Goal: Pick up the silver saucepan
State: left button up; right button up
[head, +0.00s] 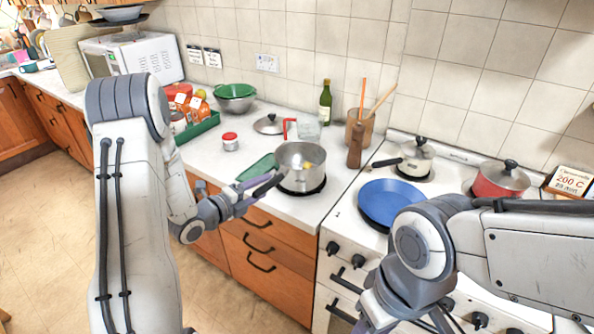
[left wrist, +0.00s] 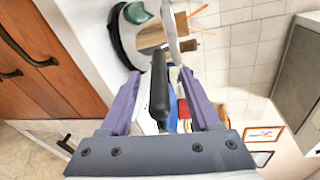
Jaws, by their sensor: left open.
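My left gripper (head: 252,190) is open at the handle. In the left wrist view the handle (left wrist: 159,92) lies between the two fingers of this gripper (left wrist: 160,95), with gaps visible on both sides. My right gripper (head: 405,318) is at the bottom of the head view, partly cut off, and its jaws are unclear.
A green board (head: 257,168) lies left of the saucepan. A wooden pepper mill (head: 355,148), utensil pot and green bottle (head: 326,103) stand behind. The stove on the right holds a blue pan (head: 391,201), a cream pan (head: 415,157) and a red pot (head: 499,180).

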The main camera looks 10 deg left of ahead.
aim_at(270, 184)
pick_arm(q)
jog(key=shift+p+x, duration=0.6)
jog(key=shift+x, duration=1.4)
jog(key=shift+s+f, duration=0.1)
jog(key=shift+f, duration=0.05)
grip_shut()
jog(key=shift+r, duration=0.2)
